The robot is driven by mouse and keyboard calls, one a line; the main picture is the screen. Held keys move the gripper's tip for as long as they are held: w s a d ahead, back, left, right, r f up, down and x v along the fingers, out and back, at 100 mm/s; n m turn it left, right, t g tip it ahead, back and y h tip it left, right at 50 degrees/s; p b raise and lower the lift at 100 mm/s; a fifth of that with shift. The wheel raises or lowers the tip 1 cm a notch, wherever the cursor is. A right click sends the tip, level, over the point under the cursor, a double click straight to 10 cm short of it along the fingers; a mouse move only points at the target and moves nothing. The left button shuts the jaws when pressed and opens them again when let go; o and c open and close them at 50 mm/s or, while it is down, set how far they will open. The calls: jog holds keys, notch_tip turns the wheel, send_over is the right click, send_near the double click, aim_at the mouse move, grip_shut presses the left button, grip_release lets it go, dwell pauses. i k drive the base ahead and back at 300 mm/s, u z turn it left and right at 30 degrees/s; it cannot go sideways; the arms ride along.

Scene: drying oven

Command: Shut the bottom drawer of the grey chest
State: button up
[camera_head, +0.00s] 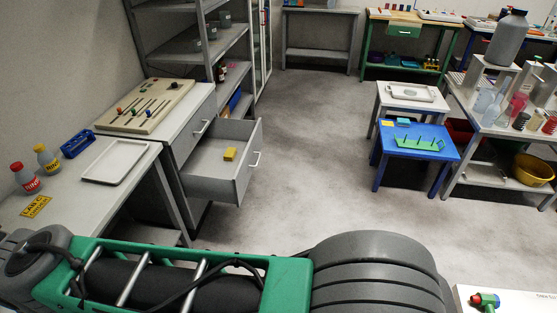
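The grey chest (186,134) stands at the left, under a beige control panel. Its upper drawer is shut, with a handle (202,131) on its front. A lower drawer (247,178) is pulled well out towards the right, and its handle (255,160) faces the open floor. A small yellow block (230,154) lies inside the open drawer. I cannot tell whether another drawer lies below it. My green and dark grey arm crosses the bottom of the view, nearer than the chest. My gripper is not in view.
A grey table (70,208) with a white tray (115,161) and bottles stands left of the chest. Grey shelves (170,57) stand behind it. A blue table (416,152) stands across the floor to the right. The floor (310,140) beyond the drawer front is clear.

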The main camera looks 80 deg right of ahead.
aim_at(219, 155)
jog(key=k, duration=0.45)
jog(key=z, duration=2.7)
jog(key=i, duration=1.4)
jog(key=u, duration=0.6)
jog(key=k, duration=0.3)
jog(key=u, duration=0.85)
jog(key=i, duration=1)
